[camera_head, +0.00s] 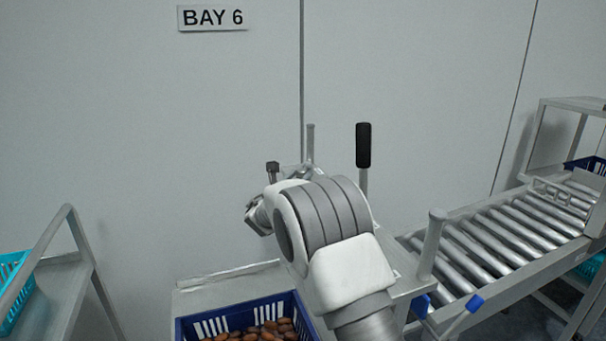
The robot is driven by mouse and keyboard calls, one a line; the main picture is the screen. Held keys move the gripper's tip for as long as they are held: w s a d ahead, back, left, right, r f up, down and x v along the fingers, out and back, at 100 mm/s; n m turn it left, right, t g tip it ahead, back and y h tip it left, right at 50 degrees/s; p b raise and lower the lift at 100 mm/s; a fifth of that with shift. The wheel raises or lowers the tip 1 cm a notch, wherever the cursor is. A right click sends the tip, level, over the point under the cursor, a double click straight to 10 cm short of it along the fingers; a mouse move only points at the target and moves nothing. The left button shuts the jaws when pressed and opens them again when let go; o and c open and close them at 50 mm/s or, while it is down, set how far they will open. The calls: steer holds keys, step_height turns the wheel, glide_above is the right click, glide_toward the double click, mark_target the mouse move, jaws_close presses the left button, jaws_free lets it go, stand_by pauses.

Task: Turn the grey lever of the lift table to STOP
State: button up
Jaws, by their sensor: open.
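The lift table (222,294) stands at the lower middle, with a blue crate of dates (183,328) on it. Behind my arm, a thin upright grey rod (310,140) shows; I cannot tell whether it is the grey lever. A small dark block on a short stem (272,167) stands left of it. No STOP marking can be read. My arm reaches up from the bottom across the table, and its white and grey links cover the table's back part. I cannot make out my gripper's fingers or what they are near.
An upright handle with a black grip (363,146) stands right of the grey rod. A roller conveyor (505,235) runs off right, beyond a grey post (433,243). A grey frame (75,285) with a turquoise crate (12,290) is at left.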

steer(key=shift+x, duration=1.45)
steer(key=shift+c, duration=0.3)
jaws_close()
